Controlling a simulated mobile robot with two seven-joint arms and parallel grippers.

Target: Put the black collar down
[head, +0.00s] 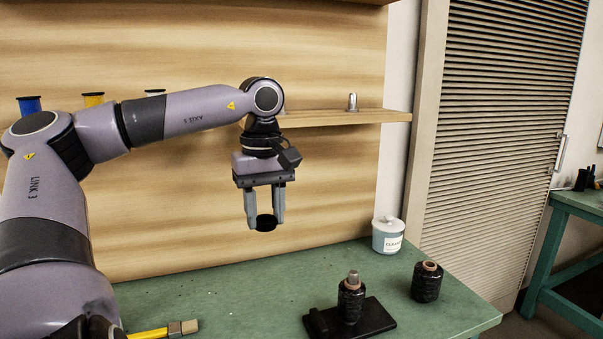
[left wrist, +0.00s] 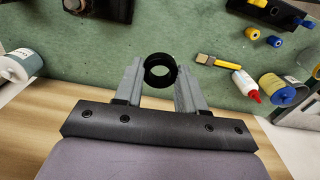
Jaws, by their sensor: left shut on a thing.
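My left gripper (head: 266,218) is shut on the black collar (head: 265,224), which hangs between its fingertips. The gripper points down, with the collar in the air above the back of the green table (head: 240,290), in front of the wooden back panel. In the left wrist view the collar (left wrist: 148,72) shows as a short, open black ring between the two grey fingers, with green tabletop beyond it. My right gripper is in neither view.
A black spool (head: 351,304) stands on a black stand (head: 378,317); another black spool (head: 427,284) is to its right. A white-lidded tub (head: 387,238) stands near the back. A yellow-handled brush (head: 180,328) lies at front left. A bottle (left wrist: 245,86) and jar (left wrist: 275,92) show too.

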